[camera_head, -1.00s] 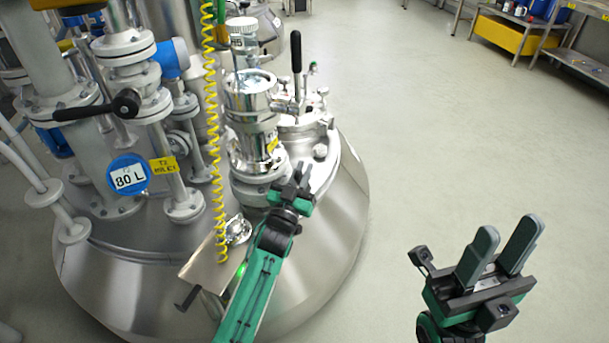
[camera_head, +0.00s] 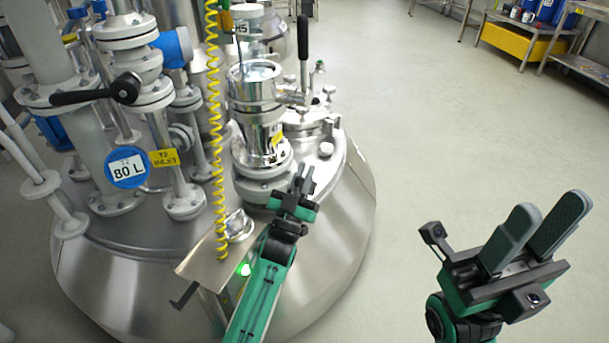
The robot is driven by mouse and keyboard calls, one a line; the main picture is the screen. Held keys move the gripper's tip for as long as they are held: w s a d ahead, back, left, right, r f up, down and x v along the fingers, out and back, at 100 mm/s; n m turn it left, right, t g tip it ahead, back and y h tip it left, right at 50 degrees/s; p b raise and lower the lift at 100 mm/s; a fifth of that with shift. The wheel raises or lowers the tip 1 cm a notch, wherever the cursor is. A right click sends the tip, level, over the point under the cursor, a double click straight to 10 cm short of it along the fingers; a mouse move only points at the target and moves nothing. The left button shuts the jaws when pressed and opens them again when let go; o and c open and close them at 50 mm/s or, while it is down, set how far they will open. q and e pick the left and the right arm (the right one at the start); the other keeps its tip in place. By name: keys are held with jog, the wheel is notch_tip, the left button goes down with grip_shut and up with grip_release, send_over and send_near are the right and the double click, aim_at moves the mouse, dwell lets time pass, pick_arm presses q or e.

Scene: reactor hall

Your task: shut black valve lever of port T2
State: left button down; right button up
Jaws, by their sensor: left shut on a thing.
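A black lever (camera_head: 303,52) stands upright on a valve beside the steel and glass port (camera_head: 254,95) on the vessel top. Another black lever (camera_head: 85,96) lies level on the left pipe, above a yellow tag (camera_head: 164,158) that reads T2 INLET. My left gripper (camera_head: 303,178) is over the vessel's front right, below the upright lever and apart from it. Its fingers are close together on something small that I cannot make out. My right gripper (camera_head: 545,225) is open and empty over the floor at the right, away from the vessel.
A yellow coiled hose (camera_head: 213,120) hangs in front of the pipes. A steel plate (camera_head: 205,262) juts from the vessel's front, left of my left arm. A round blue-rimmed 80 L sign (camera_head: 128,168) is on the left pipe. The floor (camera_head: 450,130) at the right is clear up to the benches.

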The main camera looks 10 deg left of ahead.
aim_at(297, 182)
pick_arm(q)
jog(key=c, duration=1.4)
grip_release()
jog(key=shift+c, duration=0.2)
